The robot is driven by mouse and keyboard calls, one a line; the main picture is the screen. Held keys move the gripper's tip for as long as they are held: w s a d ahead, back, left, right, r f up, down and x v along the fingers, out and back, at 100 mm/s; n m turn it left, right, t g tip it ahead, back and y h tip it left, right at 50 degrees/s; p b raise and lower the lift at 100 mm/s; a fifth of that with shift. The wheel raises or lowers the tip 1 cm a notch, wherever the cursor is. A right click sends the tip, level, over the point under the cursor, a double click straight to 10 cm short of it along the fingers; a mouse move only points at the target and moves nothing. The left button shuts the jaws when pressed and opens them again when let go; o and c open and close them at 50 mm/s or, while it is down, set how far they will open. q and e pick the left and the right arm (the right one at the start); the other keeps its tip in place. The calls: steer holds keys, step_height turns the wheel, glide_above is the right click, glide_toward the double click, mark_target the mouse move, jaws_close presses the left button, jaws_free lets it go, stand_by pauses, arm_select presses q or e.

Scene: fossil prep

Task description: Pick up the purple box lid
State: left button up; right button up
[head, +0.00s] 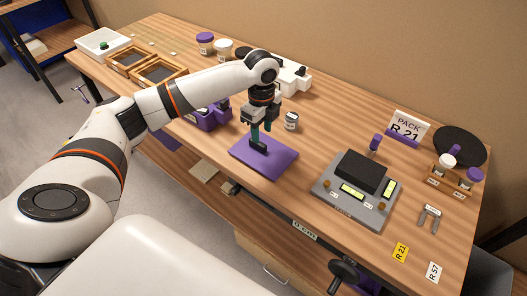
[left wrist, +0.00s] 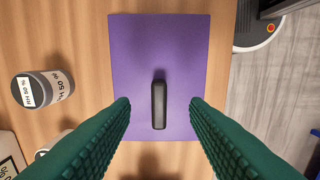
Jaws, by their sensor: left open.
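The purple box lid (head: 280,157) is a flat purple slab with a black bar handle (head: 259,148). It lies flat on the table near the front edge. My left gripper (head: 262,134) points down over the lid, open and empty. In the left wrist view the lid (left wrist: 135,55) lies beneath the two green fingers, and its handle (left wrist: 159,105) shows midway between the fingertips, apart from both. Whether the fingertips are level with the handle is hard to tell. My right gripper is not in view.
A grey jar (head: 291,121) stands just behind the lid, and a purple box (head: 205,117) is partly hidden behind my left arm. A grey scale (head: 335,205) with a black top sits to the right. Wooden trays (head: 126,56) lie at the far left. The table's front edge is close.

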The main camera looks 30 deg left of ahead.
mark_target(261, 144)
arm_select(q)
steer(key=shift+w+a+f+p, duration=0.1)
steer(key=shift+a+f+p, duration=0.1)
steer(key=shift+f, duration=1.4)
steer(key=shift+a+f+p, duration=0.1)
steer(key=shift+f+p, duration=0.05)
steer(key=shift+f, duration=1.4)
steer(key=shift+d, duration=0.1)
steer(key=shift+c, duration=0.5)
jaws_close()
